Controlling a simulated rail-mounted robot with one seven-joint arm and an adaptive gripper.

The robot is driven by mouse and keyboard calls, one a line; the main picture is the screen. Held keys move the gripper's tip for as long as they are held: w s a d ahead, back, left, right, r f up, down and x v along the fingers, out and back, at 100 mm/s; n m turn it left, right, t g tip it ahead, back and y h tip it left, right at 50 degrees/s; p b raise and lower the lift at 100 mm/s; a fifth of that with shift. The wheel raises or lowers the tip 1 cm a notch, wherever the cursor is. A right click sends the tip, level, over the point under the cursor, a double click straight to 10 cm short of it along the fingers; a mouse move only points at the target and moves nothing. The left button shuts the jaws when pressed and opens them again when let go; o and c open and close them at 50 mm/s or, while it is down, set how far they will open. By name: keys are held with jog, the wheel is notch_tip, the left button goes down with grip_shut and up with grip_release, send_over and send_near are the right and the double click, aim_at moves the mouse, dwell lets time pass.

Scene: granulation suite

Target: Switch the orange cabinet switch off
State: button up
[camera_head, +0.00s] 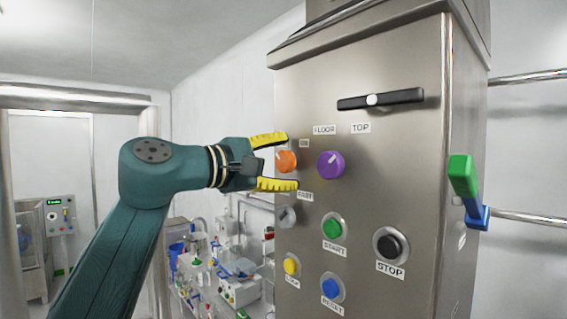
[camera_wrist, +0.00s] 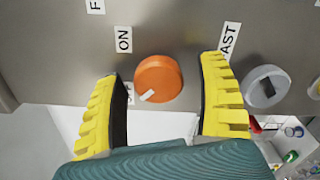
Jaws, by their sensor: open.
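The orange cabinet switch (camera_head: 287,161) is a round knob on the left part of the steel cabinet's front. In the wrist view, the orange knob (camera_wrist: 160,72) has a white mark pointing to the lower left, towards a label (camera_wrist: 130,93) partly hidden by a finger. The ON label (camera_wrist: 123,39) is to the upper left of the knob. My gripper (camera_head: 290,161) has yellow fingers, open, one above and one below the knob in the head view. In the wrist view the fingers (camera_wrist: 161,72) are on either side of it; I cannot tell whether they touch it.
A purple knob (camera_head: 330,165) is close on the right. A grey knob (camera_head: 286,216) is below, under the FAST label (camera_head: 305,195). Green, black, yellow and blue buttons sit lower on the cabinet. A black handle (camera_head: 408,97) sticks out above. Free air is left of the cabinet.

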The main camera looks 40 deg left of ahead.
jog(key=shift+s, duration=0.1)
jog(key=s+a, duration=0.1)
jog(key=s, duration=1)
jog(key=shift+s, duration=0.4)
jog(key=shift+a, duration=0.1)
